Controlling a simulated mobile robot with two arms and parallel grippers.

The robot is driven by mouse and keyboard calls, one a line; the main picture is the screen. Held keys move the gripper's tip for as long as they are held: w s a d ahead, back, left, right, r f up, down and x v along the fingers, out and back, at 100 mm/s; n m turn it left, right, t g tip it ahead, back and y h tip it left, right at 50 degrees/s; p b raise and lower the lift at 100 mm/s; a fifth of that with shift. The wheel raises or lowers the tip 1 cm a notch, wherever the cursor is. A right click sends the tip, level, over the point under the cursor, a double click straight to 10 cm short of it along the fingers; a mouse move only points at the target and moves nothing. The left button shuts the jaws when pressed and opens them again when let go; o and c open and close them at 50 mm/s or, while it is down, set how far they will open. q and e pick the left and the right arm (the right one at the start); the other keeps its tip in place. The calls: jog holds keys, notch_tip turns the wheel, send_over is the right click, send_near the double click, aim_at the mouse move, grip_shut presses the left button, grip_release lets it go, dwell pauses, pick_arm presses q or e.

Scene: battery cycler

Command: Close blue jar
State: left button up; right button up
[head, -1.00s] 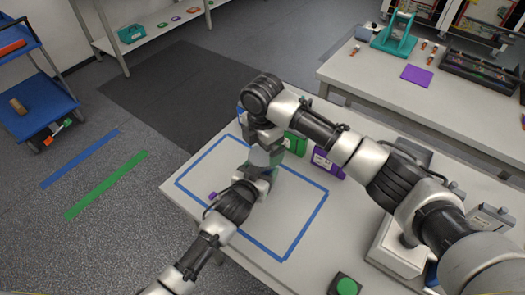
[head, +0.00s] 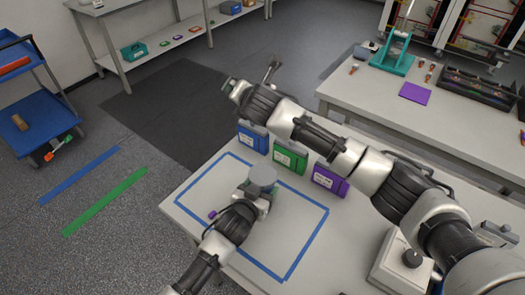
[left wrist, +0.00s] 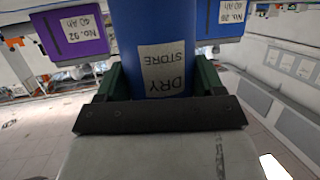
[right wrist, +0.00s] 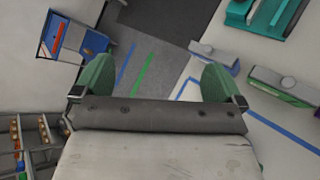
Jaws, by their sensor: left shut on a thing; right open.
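The blue jar (left wrist: 155,45) carries a "DRY STORE" label and fills the middle of the left wrist view. My left gripper (left wrist: 155,82) is shut around its sides. In the head view, a grey round lid (head: 262,176) lies on top of the jar, above my left gripper (head: 257,194). I cannot tell how tightly it is seated. The jar's body is mostly hidden there. My right gripper (right wrist: 158,82) is open, with nothing between its green fingers. In the head view, the right arm's end is raised behind the jar, apart from the lid.
Blue (head: 252,137), green (head: 290,156) and purple (head: 330,179) boxes stand in a row on the table behind the jar. Blue tape (head: 307,243) outlines an area around the jar. A small purple thing (head: 212,214) is beside the left gripper. A grey device with a knob (head: 402,262) stands at right.

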jog(key=s+a+r+n+t+y, duration=0.2)
jog(key=a+r+n+y, duration=0.5)
jog(key=r+n+y, duration=0.4)
jog(key=s+a+f+n+g+y, duration=0.15)
jog(key=s+n+g, duration=0.3)
jog(key=n, duration=0.45)
jog(key=s+a+n+g+y, duration=0.2)
jog(key=s+a+n+g, duration=0.15)
jog(key=n+g, duration=0.4)
jog(key=s+d+f+n+g+h, duration=0.35)
jog(key=s+f+n+h, duration=0.25)
jog(key=f+n+h, duration=0.5)
jog(key=d+f+n+h, duration=0.1)
jog(key=d+h, duration=0.1)
jog(key=d, duration=0.2)
jog(key=w+d+f+n+t+h, duration=0.1)
jog(key=d+f+n+h, duration=0.1)
jog(key=d+h, duration=0.1)
jog(key=w+d+f+n+h, duration=0.1)
jog(key=d+h, duration=0.1)
jog(key=d, duration=0.4)
jog(key=shift+w+f+n+t, duration=0.2)
jog(key=shift+f+n+t, duration=0.05)
jog(key=shift+f+t, duration=0.1)
